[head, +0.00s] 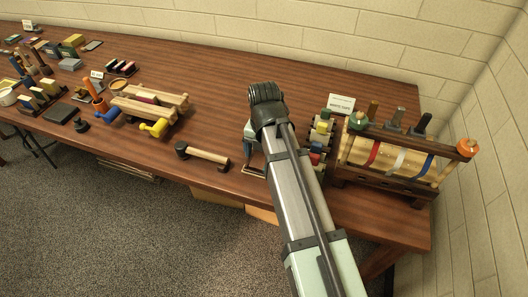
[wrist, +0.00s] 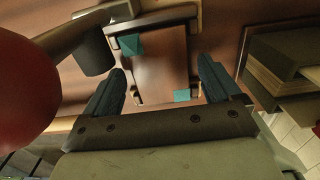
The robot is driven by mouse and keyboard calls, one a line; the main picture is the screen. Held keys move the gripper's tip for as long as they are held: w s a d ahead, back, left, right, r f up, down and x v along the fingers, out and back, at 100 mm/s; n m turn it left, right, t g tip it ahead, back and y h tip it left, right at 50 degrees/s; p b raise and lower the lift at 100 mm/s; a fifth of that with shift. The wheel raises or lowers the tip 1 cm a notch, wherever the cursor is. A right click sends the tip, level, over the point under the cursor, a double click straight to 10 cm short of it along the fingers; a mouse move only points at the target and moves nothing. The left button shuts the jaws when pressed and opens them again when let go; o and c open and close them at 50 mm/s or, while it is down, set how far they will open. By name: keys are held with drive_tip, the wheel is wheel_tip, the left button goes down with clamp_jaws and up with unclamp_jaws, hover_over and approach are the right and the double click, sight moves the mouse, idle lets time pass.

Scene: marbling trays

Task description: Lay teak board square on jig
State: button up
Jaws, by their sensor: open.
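In the wrist view, my gripper (wrist: 160,66) is open, its two dark fingers set wide apart. Between and beyond the fingers is a flat reddish-brown rectangle (wrist: 160,62) with teal patches at its upper left and lower right. Darker bars and pale strips edge it. I cannot tell how much of this is the teak board and how much is the jig. The fingers stand on either side of it; contact is not clear. In the head view, my arm hides most of this spot, leaving only a pale edge (head: 252,171) near the table's front.
A dark-ended wooden tool (head: 206,156) lies left of my arm. A rack of coloured pieces (head: 319,137) and a wooden frame with a banded roll (head: 392,160) stand close on the right. A large red rounded thing (wrist: 25,95) fills the wrist view's left side.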

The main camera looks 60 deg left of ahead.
drive_tip(key=shift+r, duration=0.15)
wheel_tip(320, 180, up, 12)
idle(0.7)
drive_tip(key=shift+w, duration=0.1)
